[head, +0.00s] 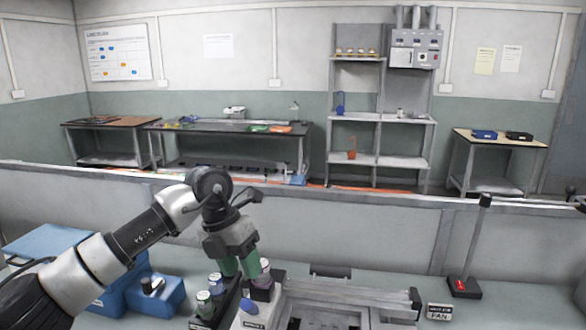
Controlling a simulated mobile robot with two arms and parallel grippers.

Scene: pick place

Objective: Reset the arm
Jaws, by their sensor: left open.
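My left arm comes in from the left, and its gripper (240,270) points down with green fingers apart. It hangs over a dark rack (228,306) on the bench. A small bottle with a pale purple top (264,267) stands just right of the fingers, close to the right one; whether they touch I cannot tell. Two small bottles with green and white caps, a front one (205,299) and a rear one (215,281), stand left of the fingers. The fingers appear empty, though their tips are partly hard to make out. My right gripper is not in view.
Blue boxes (158,296) stand at the left under my arm. A low partition (380,228) runs behind the bench.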

